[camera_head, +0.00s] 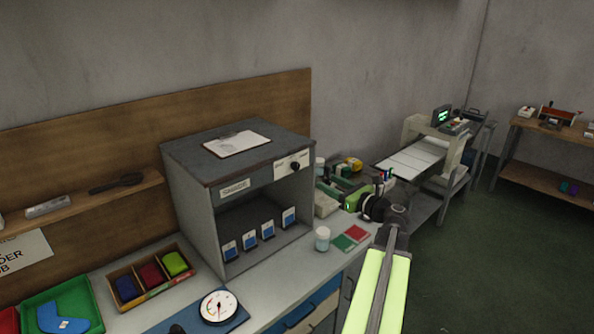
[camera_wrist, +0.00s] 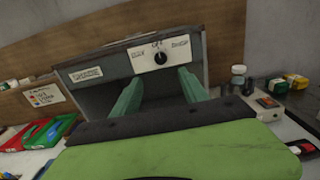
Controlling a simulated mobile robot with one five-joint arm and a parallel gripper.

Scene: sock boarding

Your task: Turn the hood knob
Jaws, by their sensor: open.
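The hood (camera_head: 188,200) is a grey open-fronted box on the bench. Its black knob (camera_head: 295,166) sits on a white label plate at the upper right of the front. In the wrist view the knob (camera_wrist: 160,58) shows between and beyond my fingertips, with a light mark pointing up towards the middle label, which seems to read OFF. My gripper (camera_wrist: 158,82) is open and empty, its two green fingers spread towards the hood front. The fingers are apart from the knob. In the head view my arm reaches in from the lower right.
Several blue-labelled cards (camera_head: 267,231) stand inside the hood. A clipboard (camera_head: 237,144) lies on top. A white jar (camera_head: 322,239) and red and green cards (camera_head: 356,233) lie right of the hood. A sorting box (camera_head: 150,277) and dial gauge (camera_head: 219,307) are in front left.

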